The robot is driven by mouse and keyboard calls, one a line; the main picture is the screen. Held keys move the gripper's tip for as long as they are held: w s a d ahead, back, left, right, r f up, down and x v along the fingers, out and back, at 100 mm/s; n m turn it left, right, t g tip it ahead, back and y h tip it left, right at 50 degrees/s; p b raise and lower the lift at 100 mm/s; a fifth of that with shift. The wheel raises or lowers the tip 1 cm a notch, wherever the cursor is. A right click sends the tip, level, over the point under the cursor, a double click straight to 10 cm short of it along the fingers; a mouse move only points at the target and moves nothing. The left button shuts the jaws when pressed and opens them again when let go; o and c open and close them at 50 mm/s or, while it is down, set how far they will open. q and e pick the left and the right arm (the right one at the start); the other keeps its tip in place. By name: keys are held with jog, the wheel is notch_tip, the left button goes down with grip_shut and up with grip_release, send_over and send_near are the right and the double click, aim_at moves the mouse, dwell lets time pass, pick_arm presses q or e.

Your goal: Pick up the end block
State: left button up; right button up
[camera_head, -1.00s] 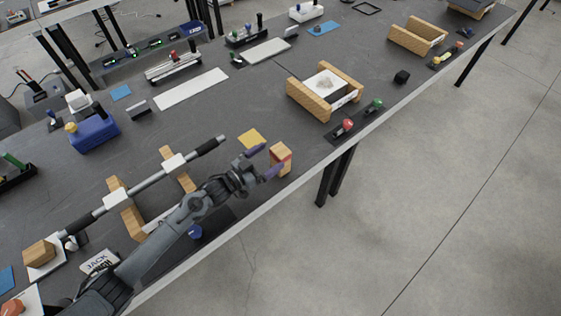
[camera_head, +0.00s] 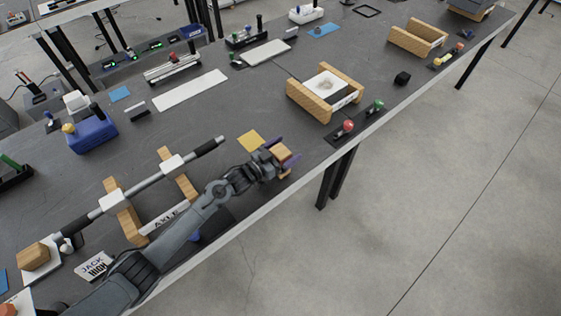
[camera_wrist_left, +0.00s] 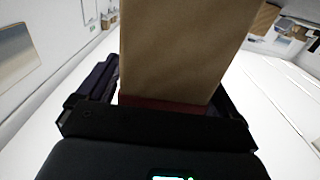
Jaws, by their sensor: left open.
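The end block is a wooden block (camera_head: 283,153) standing near the table's front edge. In the left wrist view the block (camera_wrist_left: 182,45) is large, with a dark red band low on it. My left gripper (camera_head: 279,161) is open, with its fingers on either side of the block. In the left wrist view the dark fingers of the gripper (camera_wrist_left: 158,95) flank the block; whether they touch it cannot be told. My right gripper is not in view.
A rod (camera_head: 137,186) lies across wooden supports (camera_head: 126,212) to the left. A wooden cradle (camera_head: 308,103) and a red button (camera_head: 348,125) are to the right. The table's front edge is close.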

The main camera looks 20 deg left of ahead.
pick_arm(q)
jog(key=c, duration=1.1)
jog(key=shift+c, duration=0.4)
jog(key=shift+r, duration=0.1)
